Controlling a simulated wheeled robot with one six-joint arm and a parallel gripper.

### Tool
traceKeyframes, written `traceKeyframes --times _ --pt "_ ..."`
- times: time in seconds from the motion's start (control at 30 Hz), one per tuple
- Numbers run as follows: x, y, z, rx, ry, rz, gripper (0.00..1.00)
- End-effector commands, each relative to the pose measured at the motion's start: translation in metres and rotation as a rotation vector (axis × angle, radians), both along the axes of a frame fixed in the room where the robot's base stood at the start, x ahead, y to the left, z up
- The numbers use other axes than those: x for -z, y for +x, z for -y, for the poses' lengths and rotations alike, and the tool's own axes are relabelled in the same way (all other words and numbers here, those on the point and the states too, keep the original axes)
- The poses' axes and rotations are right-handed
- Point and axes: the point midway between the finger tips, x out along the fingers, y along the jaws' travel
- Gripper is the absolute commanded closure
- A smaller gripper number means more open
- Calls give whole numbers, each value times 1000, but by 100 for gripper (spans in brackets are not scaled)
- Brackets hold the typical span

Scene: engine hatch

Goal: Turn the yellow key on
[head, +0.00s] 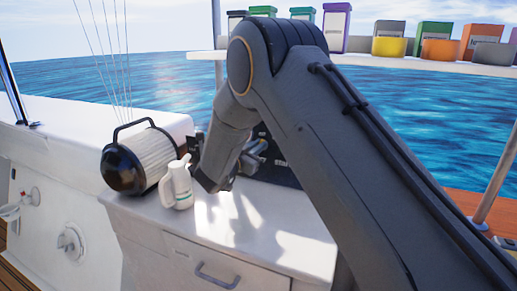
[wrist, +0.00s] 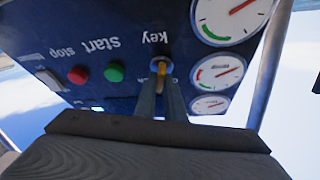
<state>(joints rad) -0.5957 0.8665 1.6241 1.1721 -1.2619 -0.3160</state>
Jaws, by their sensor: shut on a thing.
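The yellow key (wrist: 161,67) sits in its switch on a dark blue panel (wrist: 130,60), under the word "key", which appears upside down in the wrist view. My gripper (wrist: 161,88) is shut on the key, one finger on each side of it. Only the upper part of the key shows between the fingertips. In the head view my gripper (head: 238,170) is at the panel (head: 275,172), and my arm hides the key and most of the panel.
A green button (wrist: 114,71), a red button (wrist: 77,74) and several round gauges (wrist: 230,15) flank the key. Colored bins (head: 390,47) line a shelf behind.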

Motion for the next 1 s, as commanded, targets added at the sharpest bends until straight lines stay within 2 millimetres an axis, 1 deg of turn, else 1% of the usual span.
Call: traceKeyframes --times 0.3,0.6,0.8,1.0 --pt "1 1 -2 127 257 92 100" --pt "0 1 -2 232 468 170 100" --pt "-1 1 -2 280 565 205 100" --pt "-1 1 -2 308 622 225 100"
